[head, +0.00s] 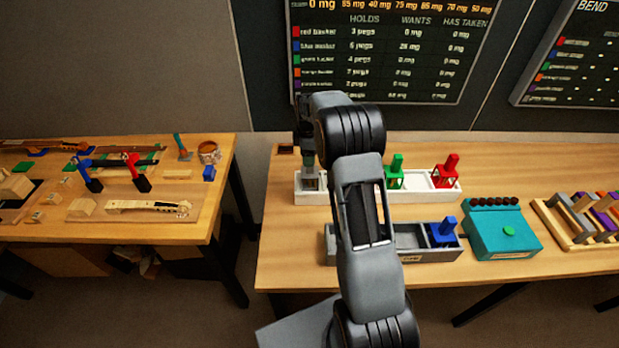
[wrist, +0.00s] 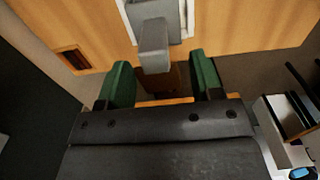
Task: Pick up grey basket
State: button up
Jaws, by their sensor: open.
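The grey basket (head: 310,182) stands in the left end of the white tray (head: 321,197) on the right-hand bench, partly hidden by my gripper. My gripper (head: 308,160) points down just over it. In the wrist view the basket's grey upright handle (wrist: 153,45) shows in the gap between the two green fingers of my gripper (wrist: 162,80). The fingers are apart, with room on both sides of the handle. I cannot tell how far down the handle they reach.
A green basket (head: 395,178) and a red basket (head: 446,178) stand in the same tray. A grey tray (head: 430,256) with a blue basket (head: 442,233) lies in front, partly behind my arm. A teal box (head: 502,231) and a rack of coloured bars (head: 583,215) are to the right.

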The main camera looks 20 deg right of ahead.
aim_at(310, 172)
jog(key=shift+w+d+f+p, duration=0.15)
jog(key=shift+f+p, duration=0.35)
jog(key=shift+f, duration=0.8)
jog(key=shift+d+f+p, duration=0.2)
jog(key=shift+f+p, duration=0.25)
jog(key=shift+f, duration=0.8)
grip_shut()
